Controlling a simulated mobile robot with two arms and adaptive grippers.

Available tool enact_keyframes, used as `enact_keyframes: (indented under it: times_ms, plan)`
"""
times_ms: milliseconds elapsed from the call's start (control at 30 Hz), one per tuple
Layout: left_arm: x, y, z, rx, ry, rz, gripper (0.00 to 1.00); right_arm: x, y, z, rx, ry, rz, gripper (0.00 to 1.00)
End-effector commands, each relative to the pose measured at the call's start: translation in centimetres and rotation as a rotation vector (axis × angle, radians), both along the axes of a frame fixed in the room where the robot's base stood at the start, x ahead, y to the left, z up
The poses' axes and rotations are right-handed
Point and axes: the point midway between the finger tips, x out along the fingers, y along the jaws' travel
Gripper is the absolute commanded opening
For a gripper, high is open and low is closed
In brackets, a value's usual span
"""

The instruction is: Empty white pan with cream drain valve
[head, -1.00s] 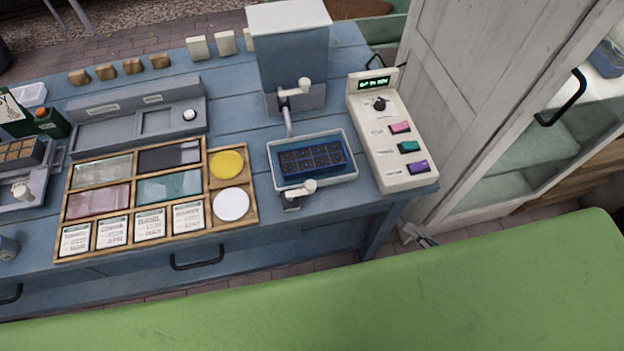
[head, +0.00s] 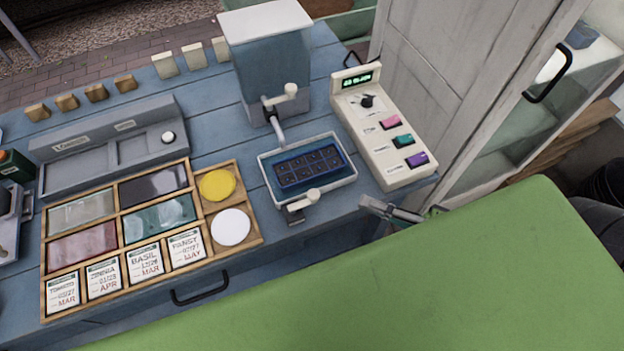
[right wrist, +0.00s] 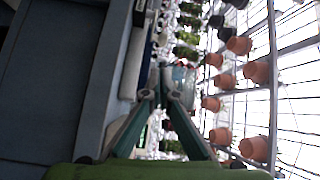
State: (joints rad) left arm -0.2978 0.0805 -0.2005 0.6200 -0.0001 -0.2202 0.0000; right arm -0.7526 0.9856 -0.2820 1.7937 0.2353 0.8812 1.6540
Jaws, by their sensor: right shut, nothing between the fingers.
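The white pan (head: 352,176) stands on the blue bench, with bluish liquid and a dark tray of cells (head: 308,166) in it. The cream drain valve (head: 303,199) sticks out at the pan's front edge, above the bench edge. My right gripper (head: 364,204) is shut and empty, to the right of the valve and apart from it, just past the bench's front edge. Its closed fingertips also show in the right wrist view (right wrist: 163,88); neither pan nor valve can be made out there. My left gripper is not in view.
A grey-blue tank (head: 270,62) with a cream-handled tap (head: 280,97) stands behind the pan. A cream control panel (head: 384,140) with coloured buttons is to its right. A wooden seed tray (head: 256,208) is at left. Beyond the panel is a white cabinet (head: 440,85).

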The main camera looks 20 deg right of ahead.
Motion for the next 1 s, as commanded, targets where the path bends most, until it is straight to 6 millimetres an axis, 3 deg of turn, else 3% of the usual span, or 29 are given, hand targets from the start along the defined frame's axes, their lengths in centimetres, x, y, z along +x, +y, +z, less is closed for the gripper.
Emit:
enact_keyframes:
  times_ms: [233,467,1000]
  plan:
    - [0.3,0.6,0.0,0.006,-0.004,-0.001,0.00,-0.2,0.2,0.3,0.017,0.004,0.009,0.00]
    - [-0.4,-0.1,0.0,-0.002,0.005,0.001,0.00,0.0,0.4,0.4,0.015,0.003,0.008,0.00]
    - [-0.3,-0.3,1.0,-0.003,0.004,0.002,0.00,5.8,6.2,0.9,0.017,0.001,0.007,0.00]
